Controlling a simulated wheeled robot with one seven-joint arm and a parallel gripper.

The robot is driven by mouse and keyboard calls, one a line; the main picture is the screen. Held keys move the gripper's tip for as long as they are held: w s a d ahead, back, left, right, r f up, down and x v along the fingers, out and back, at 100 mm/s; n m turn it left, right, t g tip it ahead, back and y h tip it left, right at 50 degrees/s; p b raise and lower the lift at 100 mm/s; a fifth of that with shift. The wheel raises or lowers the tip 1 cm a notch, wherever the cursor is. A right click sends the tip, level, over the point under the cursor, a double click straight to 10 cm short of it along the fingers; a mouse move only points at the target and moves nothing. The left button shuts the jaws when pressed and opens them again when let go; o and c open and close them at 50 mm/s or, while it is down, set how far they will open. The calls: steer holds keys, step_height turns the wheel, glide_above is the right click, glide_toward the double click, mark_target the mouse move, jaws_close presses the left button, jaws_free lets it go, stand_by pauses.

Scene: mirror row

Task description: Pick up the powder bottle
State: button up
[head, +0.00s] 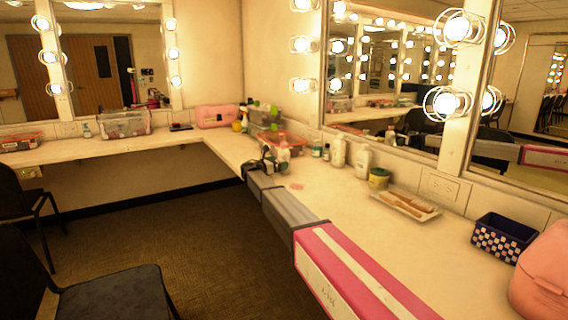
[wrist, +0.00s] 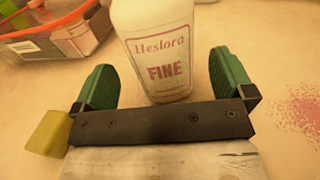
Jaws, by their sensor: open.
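The powder bottle (wrist: 160,50) is white, with "Heslora" and "FINE" in pinkish-red print. In the wrist view it stands upright at top centre, and its top is cut off. My gripper (wrist: 165,72) is open, with one green finger on each side of the bottle's lower part. Gaps show beside both fingers, so it is not clasped. In the head view my gripper (head: 264,164) is small and dark at the far end of my arm, over the counter. A whitish bottle (head: 284,156) beside it appears to be the same one.
A clear basket with a red rim (wrist: 60,38) stands close at left in the wrist view. A pink powder patch (wrist: 302,112) lies on the counter (head: 325,205) at right. White bottles (head: 338,152), a tray (head: 402,204) and a checked basket (head: 502,238) line the mirror side.

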mark_target(280, 161)
steer(key=x, duration=0.3)
steer(key=shift+w+d, duration=0.15)
steer(key=shift+d, duration=0.1)
steer(key=shift+r, duration=0.1)
steer(key=c, duration=1.2)
